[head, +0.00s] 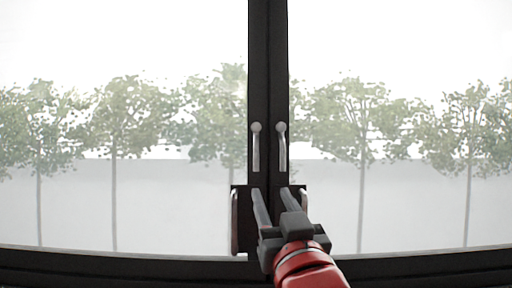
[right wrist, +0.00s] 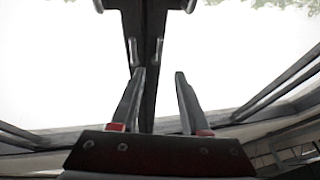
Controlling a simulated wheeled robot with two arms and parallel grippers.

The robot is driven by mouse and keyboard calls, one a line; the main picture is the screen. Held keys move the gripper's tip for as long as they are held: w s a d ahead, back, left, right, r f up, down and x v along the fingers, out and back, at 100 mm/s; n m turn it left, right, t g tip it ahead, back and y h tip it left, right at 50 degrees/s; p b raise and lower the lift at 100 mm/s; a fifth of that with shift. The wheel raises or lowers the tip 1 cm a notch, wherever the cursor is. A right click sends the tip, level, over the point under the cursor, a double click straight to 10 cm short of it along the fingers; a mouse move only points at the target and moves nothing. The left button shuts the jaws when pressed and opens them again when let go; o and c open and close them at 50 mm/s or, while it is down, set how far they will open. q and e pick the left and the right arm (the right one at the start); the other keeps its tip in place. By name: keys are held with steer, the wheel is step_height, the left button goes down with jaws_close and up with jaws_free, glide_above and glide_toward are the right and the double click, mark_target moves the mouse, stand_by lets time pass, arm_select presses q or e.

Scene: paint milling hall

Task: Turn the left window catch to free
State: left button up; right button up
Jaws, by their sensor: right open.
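The left window catch (head: 256,147) is a slim silver lever with a round knob at its top, on the dark centre frame. It hangs straight down. A like right catch (head: 281,147) hangs beside it, nearly straight down. My right gripper (head: 271,192) is at the lower centre, below the catches in the head view. Its two fingers are apart with nothing between them. In the right wrist view the open fingers (right wrist: 160,76) stand before the dark centre post, with small silver parts above them. I cannot tell which of these belong to the catches. My left gripper is not in view.
A dark plate with a silver edge bar (head: 234,222) sits left of my gripper, and a like bar (head: 303,204) is on the right. A dark sill (head: 120,266) runs along the bottom. Panes (head: 90,205) with trees beyond fill both sides.

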mark_target(257, 160)
steer(key=p+x, duration=0.9)
steer(key=x, duration=0.5)
steer(key=shift+w+a+r, duration=0.1)
steer(key=shift+w+r, duration=0.1)
steer(key=shift+r, duration=0.1)
steer(key=shift+w, duration=0.4)
jaws_close()
stand_by(0.4)
